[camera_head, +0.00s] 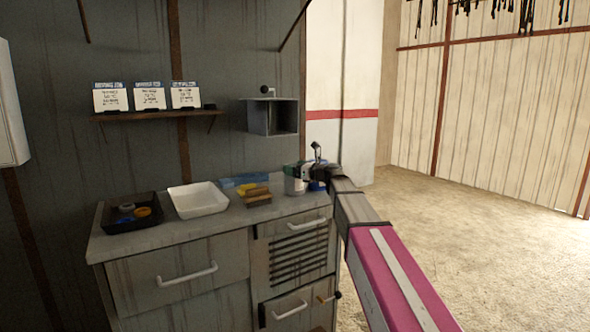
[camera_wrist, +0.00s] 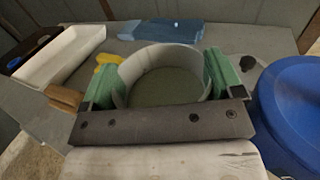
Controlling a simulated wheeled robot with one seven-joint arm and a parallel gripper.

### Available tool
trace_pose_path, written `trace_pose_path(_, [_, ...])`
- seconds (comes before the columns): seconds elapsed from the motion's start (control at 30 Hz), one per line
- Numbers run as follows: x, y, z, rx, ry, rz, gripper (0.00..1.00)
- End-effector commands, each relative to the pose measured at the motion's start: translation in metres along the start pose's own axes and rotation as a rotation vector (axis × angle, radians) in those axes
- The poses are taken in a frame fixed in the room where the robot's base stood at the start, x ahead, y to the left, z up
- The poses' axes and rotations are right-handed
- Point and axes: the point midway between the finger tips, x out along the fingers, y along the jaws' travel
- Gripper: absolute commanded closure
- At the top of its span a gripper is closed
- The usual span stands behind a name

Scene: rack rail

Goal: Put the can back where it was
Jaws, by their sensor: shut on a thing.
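The can (camera_wrist: 163,82) is a pale grey, open-topped cylinder, seen from above in the wrist view. My gripper (camera_wrist: 160,88) is shut on it, with a green pad pressed against each side. In the head view the whitish can (camera_head: 293,186) is at the right end of the counter, partly hidden by my gripper (camera_head: 304,172). It looks upright. I cannot tell whether its base touches the counter.
A blue round container (camera_wrist: 295,110) stands close to the right of the can. On the grey counter (camera_head: 150,238) are a black tray (camera_head: 130,226), a white tray (camera_head: 198,200), a wooden block (camera_head: 257,200) and a blue item (camera_head: 243,180). An open grey box (camera_head: 270,117) hangs above.

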Motion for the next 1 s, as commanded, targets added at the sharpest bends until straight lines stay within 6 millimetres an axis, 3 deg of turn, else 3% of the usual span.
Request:
trace_pose_path(0.07, [0.0,0.0,-0.001,0.001,-0.001,0.0,0.89])
trace_pose_path(0.1, [0.0,0.0,-0.003,0.0,0.0,0.0,0.11])
trace_pose_path(0.13, [0.0,0.0,-0.002,0.0,0.0,0.0,0.01])
trace_pose_path(0.47, [-0.002,0.0,0.001,0.0,0.0,0.0,0.0])
trace_pose_path(1.0, [-0.097,0.002,0.001,0.0,-0.001,-0.001,0.0])
